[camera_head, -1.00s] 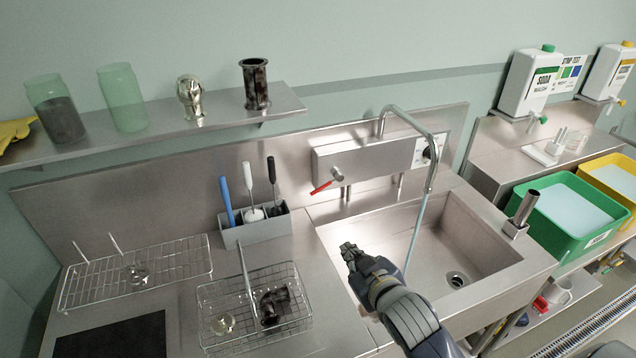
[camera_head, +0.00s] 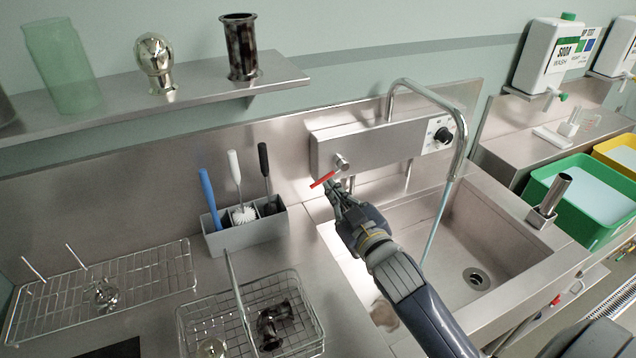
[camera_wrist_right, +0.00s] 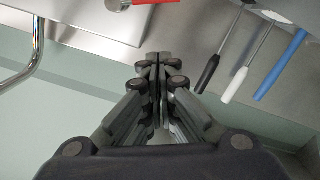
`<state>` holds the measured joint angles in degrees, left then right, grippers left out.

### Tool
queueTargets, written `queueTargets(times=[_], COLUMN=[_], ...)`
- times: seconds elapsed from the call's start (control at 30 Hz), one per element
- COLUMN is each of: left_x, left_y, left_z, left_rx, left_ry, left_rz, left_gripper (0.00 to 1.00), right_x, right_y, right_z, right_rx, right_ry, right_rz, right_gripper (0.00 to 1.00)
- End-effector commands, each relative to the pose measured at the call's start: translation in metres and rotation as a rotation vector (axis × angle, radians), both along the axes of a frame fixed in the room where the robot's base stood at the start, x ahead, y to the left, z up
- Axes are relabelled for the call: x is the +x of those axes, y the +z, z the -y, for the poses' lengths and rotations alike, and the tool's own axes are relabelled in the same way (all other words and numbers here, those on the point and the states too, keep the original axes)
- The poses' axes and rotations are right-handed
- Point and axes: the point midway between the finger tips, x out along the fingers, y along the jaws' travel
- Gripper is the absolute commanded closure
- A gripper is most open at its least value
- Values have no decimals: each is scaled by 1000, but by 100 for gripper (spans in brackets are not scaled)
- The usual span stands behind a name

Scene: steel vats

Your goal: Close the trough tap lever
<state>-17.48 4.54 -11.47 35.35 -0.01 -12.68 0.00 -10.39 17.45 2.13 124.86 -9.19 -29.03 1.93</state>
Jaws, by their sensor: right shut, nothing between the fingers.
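The red tap lever (camera_head: 323,180) sticks out to the lower left from its round valve (camera_head: 341,162) on the steel tap panel (camera_head: 375,142) above the trough. Water runs from the bent spout (camera_head: 458,150) in a blue stream (camera_head: 436,225) into the steel trough (camera_head: 500,235). My right gripper (camera_head: 335,188) is shut and empty, just below the lever; I cannot tell whether they touch. In the right wrist view the shut fingertips (camera_wrist_right: 153,58) sit below the red lever (camera_wrist_right: 155,2), with a gap in the picture. My left gripper is not in view.
A grey holder (camera_head: 245,235) with several brushes stands left of the gripper. Wire baskets (camera_head: 250,318) lie on the drainboard. A shelf (camera_head: 200,100) with jars and fittings is above. A green tub (camera_head: 590,205) stands at the right.

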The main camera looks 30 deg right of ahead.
Motion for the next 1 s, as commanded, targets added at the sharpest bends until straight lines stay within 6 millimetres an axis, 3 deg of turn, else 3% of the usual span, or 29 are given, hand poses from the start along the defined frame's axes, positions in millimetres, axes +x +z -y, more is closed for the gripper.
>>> queueTargets(times=[0.27,0.8,1.0], left_x=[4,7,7], left_y=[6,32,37], left_z=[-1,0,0], left_rx=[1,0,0], left_ry=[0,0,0], left_rz=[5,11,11], left_gripper=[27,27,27], right_x=[21,103,104], right_y=[0,-5,-31], right_z=[2,8,19], right_rx=[0,0,1], right_ry=[-1,-1,0], right_rz=[1,-1,-2], right_gripper=[100,100,100])
